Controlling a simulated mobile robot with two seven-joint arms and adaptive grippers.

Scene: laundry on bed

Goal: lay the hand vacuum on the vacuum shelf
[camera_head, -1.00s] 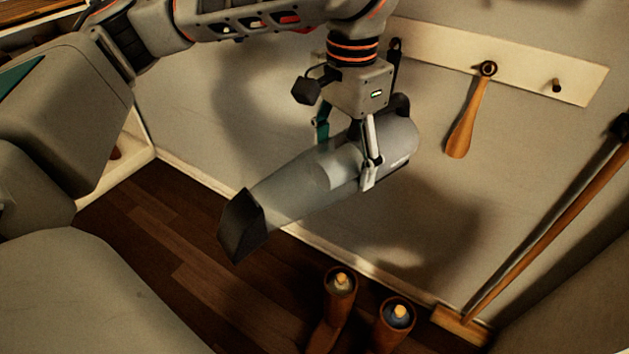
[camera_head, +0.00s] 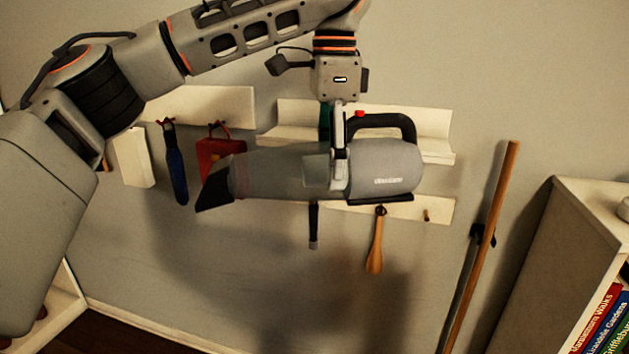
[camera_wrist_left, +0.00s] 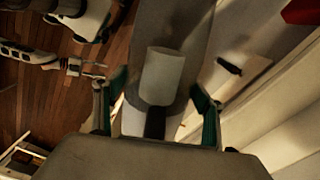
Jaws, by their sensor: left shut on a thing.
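The hand vacuum (camera_head: 275,170) is grey with a black nozzle at its left end and a black handle at its right end. It hangs roughly level in front of the wall. My left gripper (camera_head: 332,160) is shut on the middle of its body from above. In the left wrist view the vacuum (camera_wrist_left: 182,35) lies between the two fingers. A white wall shelf (camera_head: 435,122), likely the vacuum shelf, is behind the vacuum and partly hidden by it. My right gripper is not clearly seen in the head view; a gripper shows at the left wrist view's left edge (camera_wrist_left: 85,70).
Hook rails (camera_head: 215,105) on the wall carry a red item (camera_head: 218,155), a blue-handled brush (camera_head: 176,170) and a wooden shoehorn (camera_head: 375,245).

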